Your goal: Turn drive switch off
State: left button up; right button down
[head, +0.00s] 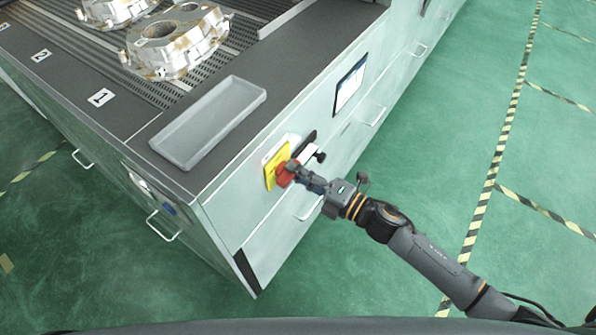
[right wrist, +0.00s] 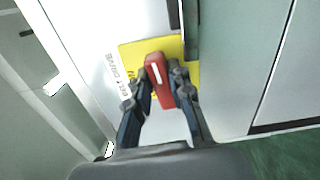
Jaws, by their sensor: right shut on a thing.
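The drive switch is a red handle (head: 285,175) on a yellow plate (head: 271,166), fixed to the side of the pale cabinet. In the right wrist view the red handle (right wrist: 156,78) carries a white line and stands between my fingers, in front of the yellow plate (right wrist: 130,54). Lettering ending in "DRIVE" shows beside the plate. My right gripper (head: 297,172) reaches in from the right; it also shows in the right wrist view (right wrist: 160,84), shut on the red handle. The fingers hide part of the handle. My left gripper is not in view.
A grey tray (head: 208,122) lies on the cabinet top, near aluminium castings (head: 175,40). A dark-framed panel (head: 350,85) and door handles (head: 373,117) are on the same side face. A black part (right wrist: 190,30) stands close beside the switch. Green floor at the right is clear.

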jog(key=c, duration=1.2)
grip_release()
jog(key=shift+d, duration=0.1)
jog(key=v, duration=0.8)
